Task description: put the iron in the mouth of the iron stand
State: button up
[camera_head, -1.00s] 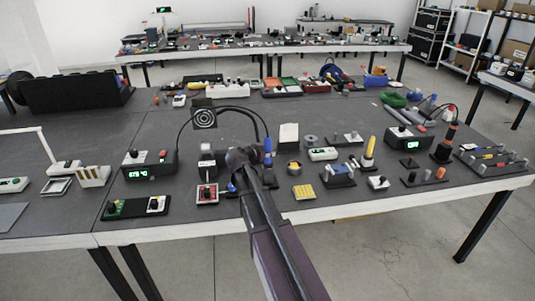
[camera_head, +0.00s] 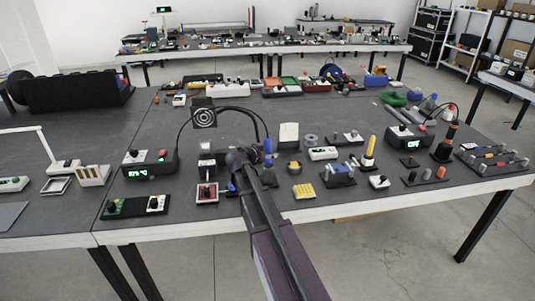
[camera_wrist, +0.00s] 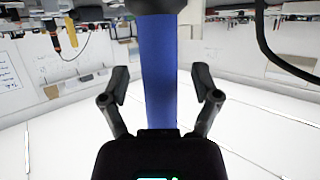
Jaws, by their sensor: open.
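The iron with a blue handle (camera_head: 267,147) stands upright just right of my gripper's wrist in the head view, with a black cable arching from it to the left. In the wrist view the blue handle (camera_wrist: 158,85) runs vertically between the two fingers of my gripper (camera_wrist: 160,95). The fingers are open, with a gap on each side of the handle. My arm hides the lower part of the iron in the head view. I cannot make out the mouth of its stand, nor whether the iron sits in it.
A black station with a lit display (camera_head: 150,163) stands to the left. A second station (camera_head: 408,141) and an orange-topped iron in a stand (camera_head: 446,145) are at the right. A yellow block (camera_head: 303,191), a white box (camera_head: 289,134) and several small devices crowd the table around my arm.

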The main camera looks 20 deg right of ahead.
jog(key=shift+r+p, duration=6.9)
jog(key=shift+r, duration=0.1)
notch_tip(320, 180, up, 10)
jog(key=p, duration=1)
jog(key=s+a+f+n+g+y+b, duration=0.1)
jog(key=s+a+f+n+g+y, duration=0.2)
jog(key=s+a+f+n+y, duration=0.3)
jog(key=s+a+f+n+g+y+b, duration=0.1)
jog(key=s+a+f+n+g+y, duration=0.2)
jog(key=s+a, duration=1.3)
jog(key=s+f+n+y, duration=0.2)
jog(key=s+f+n, duration=0.1)
jog(key=s+f, duration=0.1)
jog(key=shift+a+f+g+y, duration=0.25)
jog(key=shift+f+g+y, duration=0.05)
jog(key=shift+f+y, duration=0.1)
